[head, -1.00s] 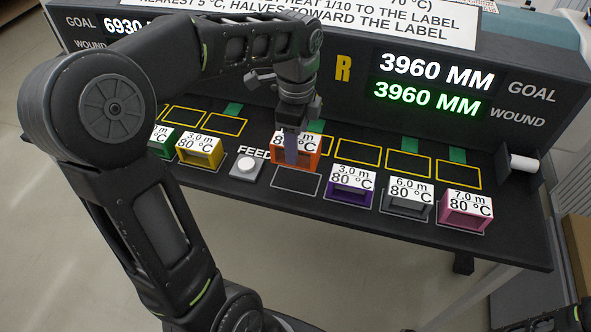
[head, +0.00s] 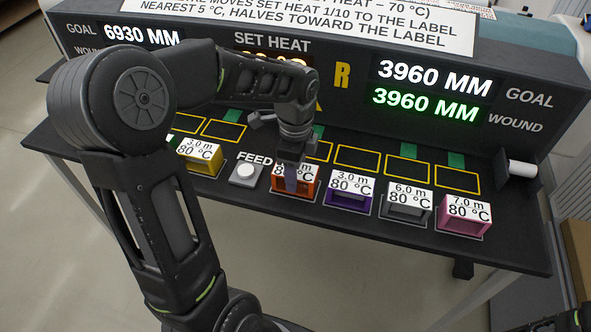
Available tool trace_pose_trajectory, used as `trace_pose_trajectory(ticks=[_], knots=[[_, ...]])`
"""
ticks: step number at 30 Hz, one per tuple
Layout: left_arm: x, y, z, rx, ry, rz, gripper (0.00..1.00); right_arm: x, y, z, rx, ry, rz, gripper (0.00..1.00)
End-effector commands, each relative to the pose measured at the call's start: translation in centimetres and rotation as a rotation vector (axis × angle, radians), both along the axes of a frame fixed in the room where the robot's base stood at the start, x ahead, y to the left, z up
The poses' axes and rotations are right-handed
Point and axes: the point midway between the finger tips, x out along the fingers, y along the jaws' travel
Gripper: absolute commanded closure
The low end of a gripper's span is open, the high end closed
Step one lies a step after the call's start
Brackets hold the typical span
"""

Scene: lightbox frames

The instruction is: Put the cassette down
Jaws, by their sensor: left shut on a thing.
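My left gripper (head: 291,180) is shut on the orange cassette (head: 309,188), whose white top label is partly hidden by the fingers. The cassette is upright at the grey-outlined front spot, between the FEED button and the purple cassette (head: 348,191). It looks level with its neighbours, but I cannot tell whether it rests fully on the bench. My right gripper is not in view.
A yellow cassette (head: 199,157) stands left of the FEED button (head: 245,171). Grey (head: 406,203) and pink (head: 463,216) cassettes stand to the right. Yellow-outlined rear slots (head: 406,166) are empty. The display panel (head: 440,90) rises behind.

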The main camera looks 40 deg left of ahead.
Motion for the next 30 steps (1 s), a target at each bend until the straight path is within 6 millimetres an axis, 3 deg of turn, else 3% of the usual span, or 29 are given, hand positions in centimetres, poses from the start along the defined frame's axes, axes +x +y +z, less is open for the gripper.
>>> trace_pose_trajectory(ticks=[8,9,16,25,30], knots=[[0.0,0.0,-0.4,0.0,-0.001,0.0,0.97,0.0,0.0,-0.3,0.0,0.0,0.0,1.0],[0.0,0.0,-0.3,0.0,-0.001,0.0,0.48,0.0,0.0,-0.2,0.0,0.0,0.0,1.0],[0.0,0.0,-0.3,0.0,-0.001,0.0,0.29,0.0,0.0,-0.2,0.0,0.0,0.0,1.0],[0.0,0.0,0.0,0.0,-0.001,0.0,0.28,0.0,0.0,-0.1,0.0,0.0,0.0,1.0],[0.1,0.0,1.2,0.002,-0.005,0.0,0.28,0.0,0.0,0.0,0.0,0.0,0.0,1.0]])
